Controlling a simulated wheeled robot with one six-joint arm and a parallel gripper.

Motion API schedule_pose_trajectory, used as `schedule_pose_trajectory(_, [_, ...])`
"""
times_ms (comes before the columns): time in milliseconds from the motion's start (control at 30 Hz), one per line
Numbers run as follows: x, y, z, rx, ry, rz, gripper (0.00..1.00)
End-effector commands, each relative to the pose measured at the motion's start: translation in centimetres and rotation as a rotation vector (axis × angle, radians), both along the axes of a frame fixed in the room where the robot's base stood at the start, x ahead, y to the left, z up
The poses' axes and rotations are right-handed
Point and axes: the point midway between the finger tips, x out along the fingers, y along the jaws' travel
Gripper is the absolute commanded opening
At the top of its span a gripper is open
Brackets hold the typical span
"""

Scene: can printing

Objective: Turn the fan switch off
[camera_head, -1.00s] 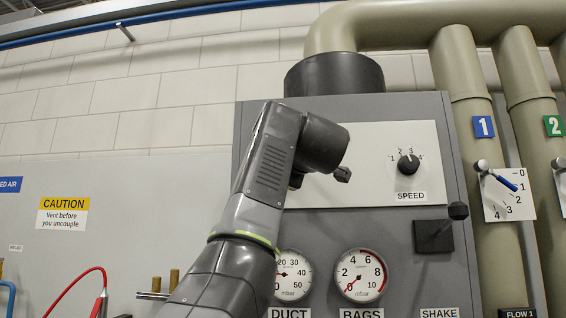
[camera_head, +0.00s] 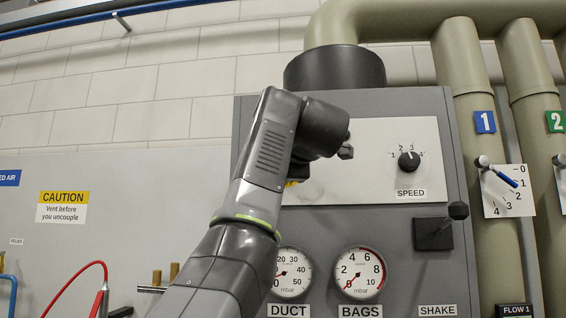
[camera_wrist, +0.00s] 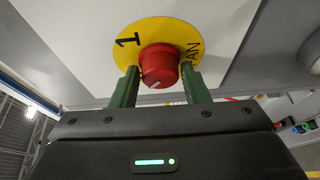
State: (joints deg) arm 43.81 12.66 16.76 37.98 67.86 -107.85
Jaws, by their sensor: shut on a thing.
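The fan switch is a red round knob (camera_wrist: 158,66) on a yellow disc (camera_wrist: 150,24) in the wrist view. The disc carries a "1" and part of a word ending in "AN". My gripper (camera_wrist: 159,71) has one green finger on each side of the knob and is shut on it. A small pale mark shows on the knob's near edge. In the head view my arm hides the knob; only a sliver of the yellow disc (camera_head: 292,184) shows beside the wrist.
The grey cabinet (camera_head: 400,285) carries a speed dial (camera_head: 409,160) right of my wrist, a shake lever (camera_head: 436,232), a duct gauge (camera_head: 292,272) and a bags gauge (camera_head: 360,272). Beige pipes (camera_head: 470,140) stand at the right. A red hose (camera_head: 82,272) hangs at lower left.

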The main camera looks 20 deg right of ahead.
Motion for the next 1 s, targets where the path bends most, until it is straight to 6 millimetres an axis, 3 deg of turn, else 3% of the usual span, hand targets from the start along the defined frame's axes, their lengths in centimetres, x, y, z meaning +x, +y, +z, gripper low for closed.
schedule_pose_trajectory(67, [0.0, -0.1, -0.1, 0.0, 0.003, 0.0, 0.18])
schedule_pose_trajectory(100, [0.0, -0.1, -0.1, 0.0, 0.003, 0.0, 0.43])
schedule_pose_trajectory(167, [0.0, -0.1, -0.1, 0.0, 0.003, 0.0, 0.55])
schedule_pose_trajectory(567, [-0.7, 0.1, -0.1, 0.0, -0.001, -0.001, 0.56])
schedule_pose_trajectory(1000, [-7.5, 1.0, 0.0, 0.0, 0.0, -0.006, 0.56])
